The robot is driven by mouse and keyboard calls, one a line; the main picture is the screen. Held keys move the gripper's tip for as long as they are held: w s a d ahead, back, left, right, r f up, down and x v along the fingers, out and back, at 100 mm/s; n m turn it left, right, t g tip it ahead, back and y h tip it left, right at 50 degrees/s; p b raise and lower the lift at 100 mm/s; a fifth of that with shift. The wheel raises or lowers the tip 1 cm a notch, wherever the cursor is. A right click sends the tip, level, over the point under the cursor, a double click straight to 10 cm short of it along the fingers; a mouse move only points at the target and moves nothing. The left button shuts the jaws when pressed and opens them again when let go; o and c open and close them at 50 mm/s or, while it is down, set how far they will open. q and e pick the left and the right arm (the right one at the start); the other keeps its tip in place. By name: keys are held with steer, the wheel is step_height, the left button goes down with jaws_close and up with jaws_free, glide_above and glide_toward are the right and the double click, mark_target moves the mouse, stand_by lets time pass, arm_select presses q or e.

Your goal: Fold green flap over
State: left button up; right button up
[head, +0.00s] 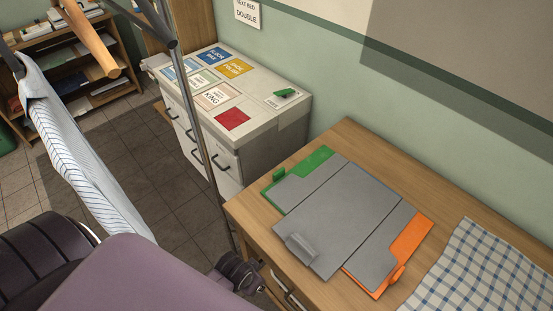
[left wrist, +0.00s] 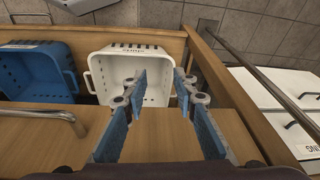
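A folding board (head: 337,211) of grey panels lies flat on the wooden table. Its green flap (head: 315,160) is at the far left side of the board, partly under a grey panel, with a small green tab (head: 278,175) standing at its edge. An orange flap (head: 408,240) is at the right side. A grey tab (head: 300,247) stands at the near edge. My left gripper (left wrist: 160,88) is open and empty in the left wrist view, its blue-padded fingers apart. In the head view its dark part (head: 240,272) is by the table's front left edge, apart from the board. My right gripper is not in view.
A checked cloth (head: 480,268) lies right of the board. A white cabinet (head: 240,130) with coloured cards stands behind at left. A striped garment (head: 80,150) hangs at left. White (left wrist: 128,96) and blue (left wrist: 32,98) baskets show below my left gripper.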

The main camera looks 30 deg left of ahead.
arm_select(q)
steer(key=w+r+p, duration=0.3)
steer(key=r+p, duration=0.2)
steer(key=r, duration=1.5)
steer(key=shift+m+t, duration=0.5)
steer(key=w+a, duration=0.1)
steer(key=w, duration=0.2)
steer(key=w+a, duration=0.2)
steer(key=w, duration=0.1)
steer(key=w+a+p, duration=0.1)
steer(key=w, duration=0.2)
steer(key=shift+w+a+r, duration=0.15)
steer(key=shift+w+r, duration=0.2)
steer(key=shift+r, duration=0.05)
steer(key=h+p, duration=0.1)
glide_toward(278, 171)
steer(key=f, duration=0.2)
steer(key=shift+m+t+h, duration=0.3)
steer(key=shift+m, duration=0.1)
steer(key=shift+p+x, duration=0.5)
steer(key=shift+x, duration=3.05)
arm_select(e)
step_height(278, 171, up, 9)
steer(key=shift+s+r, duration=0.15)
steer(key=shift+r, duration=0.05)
arm_select(q)
steer(key=shift+w, duration=0.1)
steer(key=shift+c, duration=0.4)
